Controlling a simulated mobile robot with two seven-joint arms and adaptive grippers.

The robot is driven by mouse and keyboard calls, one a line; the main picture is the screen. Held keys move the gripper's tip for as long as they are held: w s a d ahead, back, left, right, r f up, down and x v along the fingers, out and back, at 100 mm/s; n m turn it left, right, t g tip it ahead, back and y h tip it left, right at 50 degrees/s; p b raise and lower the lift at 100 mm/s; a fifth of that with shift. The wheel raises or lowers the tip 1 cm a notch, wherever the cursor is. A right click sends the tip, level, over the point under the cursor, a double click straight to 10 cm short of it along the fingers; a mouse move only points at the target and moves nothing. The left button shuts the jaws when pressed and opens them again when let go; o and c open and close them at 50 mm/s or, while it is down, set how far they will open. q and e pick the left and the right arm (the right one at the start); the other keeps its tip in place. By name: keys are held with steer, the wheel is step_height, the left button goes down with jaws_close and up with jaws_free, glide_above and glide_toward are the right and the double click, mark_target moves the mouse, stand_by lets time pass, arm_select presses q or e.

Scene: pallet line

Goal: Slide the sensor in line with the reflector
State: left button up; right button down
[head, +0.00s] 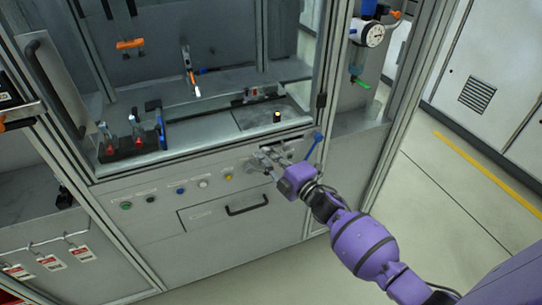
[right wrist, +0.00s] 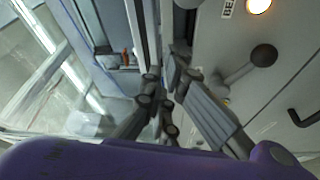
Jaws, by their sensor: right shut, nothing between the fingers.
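My right gripper (head: 268,158) is shut and empty in front of the machine's front panel, just below the sill of the window opening. In the right wrist view its fingers (right wrist: 168,78) are together near the edge between the panel and the opening. A small dark and red unit on a rail (head: 258,92) lies inside at the right, beyond the gripper; it may be the sensor, but I cannot tell. A small orange-red part (right wrist: 127,56) shows inside in the right wrist view. I cannot identify the reflector. My left gripper is not in view.
A ball-ended lever (right wrist: 247,66) is close by in the right wrist view. A black holder with bottles (head: 130,146) stands inside at left. Below are buttons (head: 180,191) and a drawer handle (head: 246,205).

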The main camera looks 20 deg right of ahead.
steer(key=s+a+r+b+v, duration=0.1)
steer(key=v, duration=0.8)
steer(key=d+f+n+h+b, duration=0.1)
steer(key=d+n+h, duration=0.4)
steer(key=n, duration=1.3)
steer(key=d+f+n+h, duration=0.2)
steer(key=n+h, duration=0.5)
steer(key=n, duration=1)
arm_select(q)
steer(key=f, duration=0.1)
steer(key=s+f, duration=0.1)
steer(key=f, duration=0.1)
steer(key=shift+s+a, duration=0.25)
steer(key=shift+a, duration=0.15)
arm_select(e)
steer(key=x, duration=1)
steer(key=shift+d+m, duration=0.15)
steer(key=shift+m, duration=0.25)
